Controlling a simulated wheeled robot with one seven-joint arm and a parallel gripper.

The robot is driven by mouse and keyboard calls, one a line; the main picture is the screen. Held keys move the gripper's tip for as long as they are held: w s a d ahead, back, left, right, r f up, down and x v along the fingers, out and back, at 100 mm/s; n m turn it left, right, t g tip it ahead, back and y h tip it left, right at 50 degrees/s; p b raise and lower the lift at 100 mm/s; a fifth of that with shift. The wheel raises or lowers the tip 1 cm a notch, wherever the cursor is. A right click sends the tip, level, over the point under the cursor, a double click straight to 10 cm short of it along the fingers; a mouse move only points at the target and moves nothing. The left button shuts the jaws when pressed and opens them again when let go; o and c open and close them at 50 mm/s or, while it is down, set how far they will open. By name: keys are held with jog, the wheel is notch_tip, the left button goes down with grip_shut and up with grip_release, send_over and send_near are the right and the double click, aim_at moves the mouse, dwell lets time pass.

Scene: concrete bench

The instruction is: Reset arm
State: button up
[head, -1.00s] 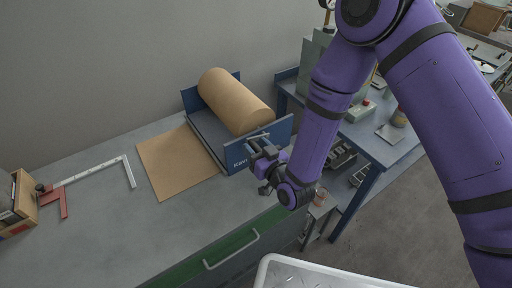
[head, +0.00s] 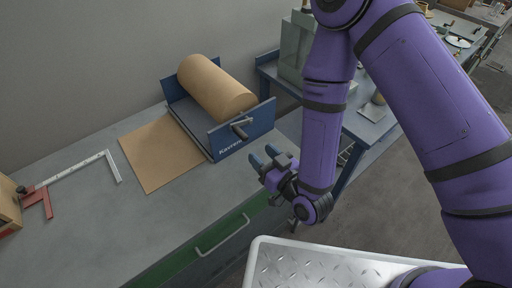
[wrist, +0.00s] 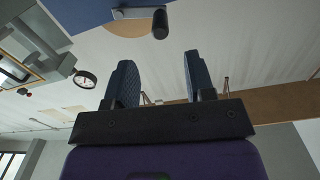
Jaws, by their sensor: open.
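My gripper (head: 265,160) is at the end of my purple arm, above the right part of the bench in the head view. It is in front of the paper roll dispenser (head: 240,143) and apart from it. In the wrist view my gripper (wrist: 158,80) shows two dark blue fingers spread wide with nothing between them. The dispenser's dark crank handle (wrist: 160,22) and blue side plate (wrist: 75,12) show at the top of the wrist view.
A brown paper roll (head: 215,85) sits in the dispenser, its sheet (head: 155,155) lying on the concrete bench (head: 130,230). A blue side table (head: 375,128) stands behind my arm. A white-rimmed metal tray (head: 300,268) is at the front.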

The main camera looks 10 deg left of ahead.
jog(key=shift+d, duration=0.1)
dwell(0.5)
jog(key=w+d+r+h, duration=0.2)
jog(key=w+r, duration=0.4)
jog(key=w+d+r+m+g+h, duration=0.1)
jog(key=w+d+r+h, duration=0.2)
jog(key=d+r, duration=0.45)
jog(key=w+d+r+m+h, duration=0.1)
jog(key=w+d+r+h, duration=0.2)
jog(key=d+r, duration=0.45)
jog(key=s+d+r+m+g+h, duration=0.2)
jog(key=s+d+r+m+h, duration=0.15)
jog(key=s+d+r, duration=0.55)
jog(key=s+d+r+m+g+h, duration=0.1)
jog(key=s+d+r, duration=0.2)
jog(key=s+d, duration=0.2)
jog(key=s+d+r+m+g+h, duration=0.1)
jog(key=s+d, duration=0.4)
jog(key=s, duration=0.5)
notch_tip(320, 180, up, 2)
jog(key=shift+d+r+m+g, duration=0.15)
jog(key=shift+d+m+g, duration=0.2)
jog(key=shift+m+g, duration=0.35)
